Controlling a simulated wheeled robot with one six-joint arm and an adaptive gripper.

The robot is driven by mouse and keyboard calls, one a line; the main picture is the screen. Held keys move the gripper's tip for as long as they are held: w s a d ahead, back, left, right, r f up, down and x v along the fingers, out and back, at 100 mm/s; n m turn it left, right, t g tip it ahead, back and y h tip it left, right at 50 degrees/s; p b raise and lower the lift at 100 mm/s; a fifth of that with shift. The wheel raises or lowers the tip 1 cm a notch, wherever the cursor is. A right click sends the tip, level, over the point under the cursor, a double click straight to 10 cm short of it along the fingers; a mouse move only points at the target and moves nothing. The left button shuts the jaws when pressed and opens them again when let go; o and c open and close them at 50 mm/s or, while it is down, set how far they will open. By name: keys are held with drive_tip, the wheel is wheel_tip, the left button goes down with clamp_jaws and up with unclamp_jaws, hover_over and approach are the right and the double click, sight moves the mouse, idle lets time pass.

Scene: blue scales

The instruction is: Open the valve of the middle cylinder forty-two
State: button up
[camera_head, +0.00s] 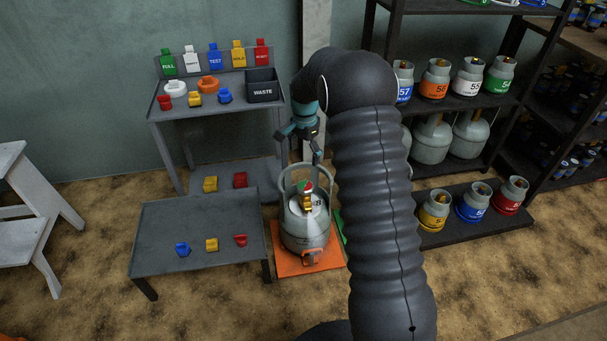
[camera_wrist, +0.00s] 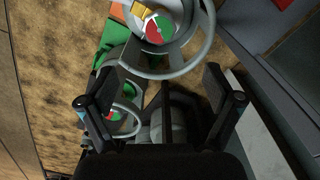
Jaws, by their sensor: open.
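A grey gas cylinder (camera_head: 303,238) with a guard ring stands upright on an orange mat (camera_head: 290,264). Its number is not legible. A yellow valve part (camera_head: 307,203) and a red-green gauge (camera_head: 305,187) sit on its top. In the wrist view, the gauge (camera_wrist: 158,29), the yellow part (camera_wrist: 143,9) and the guard ring (camera_wrist: 207,40) show at the top. My gripper (camera_head: 302,148) is open and empty above and behind this cylinder. In the wrist view, my fingers (camera_wrist: 160,82) are spread, apart from the valve. A second cylinder (camera_wrist: 122,118) shows lower left there.
A low grey table (camera_head: 200,218) with coloured parts stands left of the cylinder. Behind it is a grey bench (camera_head: 215,108) with labelled tags and a waste bin (camera_head: 263,85). A dark shelf (camera_head: 470,217) with several cylinders stands right. My arm hides the floor right of the cylinder.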

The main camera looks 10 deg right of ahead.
sight(305, 186)
wheel_tip(305, 186, down, 14)
drive_tip(key=shift+d+r+m, duration=0.1)
drive_tip(key=shift+r+m, duration=0.05)
drive_tip(key=shift+m, duration=0.95)
drive_tip(key=c, duration=1.1)
